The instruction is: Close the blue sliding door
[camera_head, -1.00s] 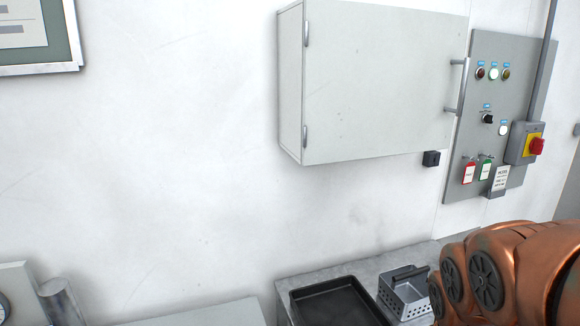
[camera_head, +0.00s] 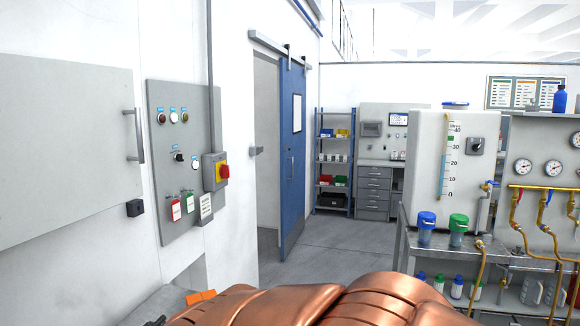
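The blue sliding door (camera_head: 291,165) hangs from a grey overhead rail (camera_head: 276,50) on the left wall, beyond the control panel. It stands open, with the doorway (camera_head: 267,150) showing to its left. A white sheet is fixed on its upper part, and a slim vertical handle (camera_head: 292,167) sits at mid height. My copper-coloured arm fills the bottom of the head view, well short of the door. My gripper is not in view.
A wall cabinet (camera_head: 65,150) and a control panel (camera_head: 184,160) with a red switch (camera_head: 222,171) jut from the left wall. A bench with a white tank (camera_head: 450,165) and pipes stands right. Blue shelves (camera_head: 334,160) stand behind. Grey floor (camera_head: 340,245) near the door is clear.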

